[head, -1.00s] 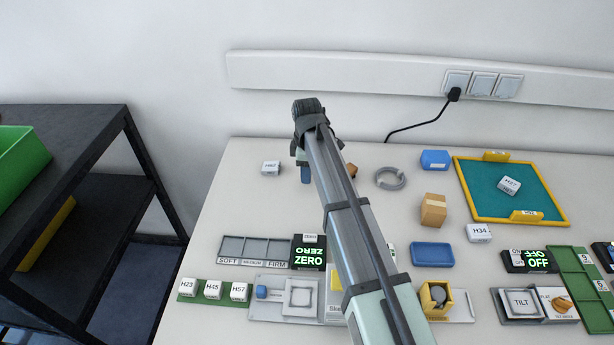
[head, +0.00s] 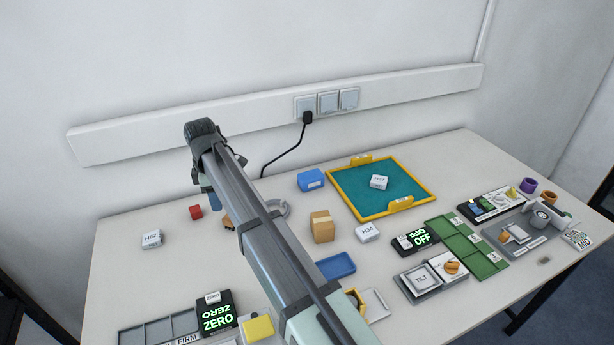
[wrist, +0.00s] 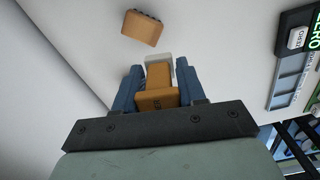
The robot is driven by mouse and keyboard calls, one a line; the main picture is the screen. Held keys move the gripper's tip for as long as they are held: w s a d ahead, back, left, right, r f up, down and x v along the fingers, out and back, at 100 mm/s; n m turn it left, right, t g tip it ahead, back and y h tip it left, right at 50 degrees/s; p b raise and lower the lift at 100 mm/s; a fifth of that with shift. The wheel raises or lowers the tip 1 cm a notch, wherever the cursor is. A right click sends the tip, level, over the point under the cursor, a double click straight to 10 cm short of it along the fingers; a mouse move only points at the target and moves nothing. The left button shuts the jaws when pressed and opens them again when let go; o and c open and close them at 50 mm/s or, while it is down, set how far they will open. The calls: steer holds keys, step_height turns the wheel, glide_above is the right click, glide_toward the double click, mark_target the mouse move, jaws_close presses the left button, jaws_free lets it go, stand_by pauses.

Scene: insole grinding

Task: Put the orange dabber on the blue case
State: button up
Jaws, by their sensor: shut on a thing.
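My gripper (head: 213,200) hangs over the left back part of the table in the head view. In the wrist view, its two blue fingers (wrist: 160,90) are shut on the orange dabber (wrist: 156,99), which has a pale grey-white end pointing away from the palm. The arm hides the dabber in the head view. A blue box with a small label, which looks like the blue case (head: 311,181), stands at the back of the table, right of my gripper and left of the green mat. Nothing is seen on top of it.
A brown-orange block (wrist: 142,28) lies near the gripper. A grey ring (head: 283,208), cardboard box (head: 322,227), blue tray (head: 336,265) and yellow-framed green mat (head: 405,171) lie to the right.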

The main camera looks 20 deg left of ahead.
steer(key=w+d+r+m, duration=0.2)
steer(key=w+d, duration=0.6)
steer(key=w, duration=0.4)
steer(key=w+d+r+m, duration=0.1)
steer(key=w+d+m, duration=0.1)
steer(key=w+d, duration=0.85)
steer(key=r+n, duration=0.2)
steer(key=n, duration=0.4)
glide_above(311, 175)
steer(key=shift+w+f, duration=0.15)
steer(key=shift+f, duration=4.9)
steer(key=shift+f, duration=0.1)
steer(key=o, duration=1)
step_height(311, 175, up, 12)
steer(key=shift+r, duration=0.15)
